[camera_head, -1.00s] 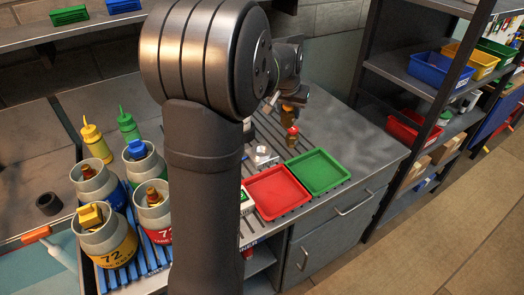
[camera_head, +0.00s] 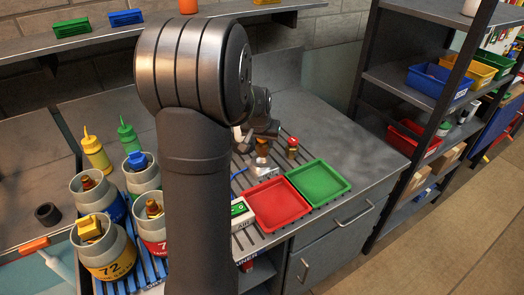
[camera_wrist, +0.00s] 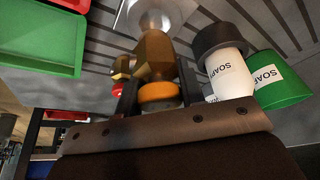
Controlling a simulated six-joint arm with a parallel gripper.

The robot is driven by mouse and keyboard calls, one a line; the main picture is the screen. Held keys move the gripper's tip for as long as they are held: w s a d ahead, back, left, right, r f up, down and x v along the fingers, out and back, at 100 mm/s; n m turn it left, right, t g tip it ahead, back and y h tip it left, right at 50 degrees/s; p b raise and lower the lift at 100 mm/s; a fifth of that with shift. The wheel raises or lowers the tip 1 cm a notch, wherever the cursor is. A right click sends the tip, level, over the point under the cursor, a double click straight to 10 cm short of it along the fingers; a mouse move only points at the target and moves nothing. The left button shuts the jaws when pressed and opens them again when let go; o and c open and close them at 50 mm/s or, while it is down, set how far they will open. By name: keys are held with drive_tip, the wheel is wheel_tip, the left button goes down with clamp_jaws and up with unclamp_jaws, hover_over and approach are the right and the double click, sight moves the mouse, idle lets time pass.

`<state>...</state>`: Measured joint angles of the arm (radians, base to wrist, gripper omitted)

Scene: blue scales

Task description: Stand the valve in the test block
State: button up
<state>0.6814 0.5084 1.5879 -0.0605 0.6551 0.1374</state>
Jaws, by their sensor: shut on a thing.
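My gripper (camera_head: 263,134) is low over the rack-like bench top, partly behind my own arm. It is shut on a brass valve (camera_head: 262,146), which also fills the middle of the wrist view (camera_wrist: 153,58), with an orange ring between the fingers. The valve is roughly upright, directly above the pale metal test block (camera_head: 261,163). In the wrist view the block (camera_wrist: 150,14) lies at the valve's far end. I cannot tell whether the valve's end is inside the block or just above it.
A second brass valve with a red top (camera_head: 292,148) stands close on the right. A red tray (camera_head: 276,204) and a green tray (camera_head: 319,180) lie in front and right. A white soap bottle (camera_wrist: 228,72) and green container (camera_wrist: 281,92) stand near the gripper.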

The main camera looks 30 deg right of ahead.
sight(262, 151)
drive_tip(key=shift+w+a+f, duration=0.1)
drive_tip(key=shift+w, duration=0.1)
drive_tip(key=shift+f, duration=1.95)
drive_tip(key=shift+f, duration=0.15)
drive_tip(key=o, duration=1.2)
drive_tip(key=v, duration=1.2)
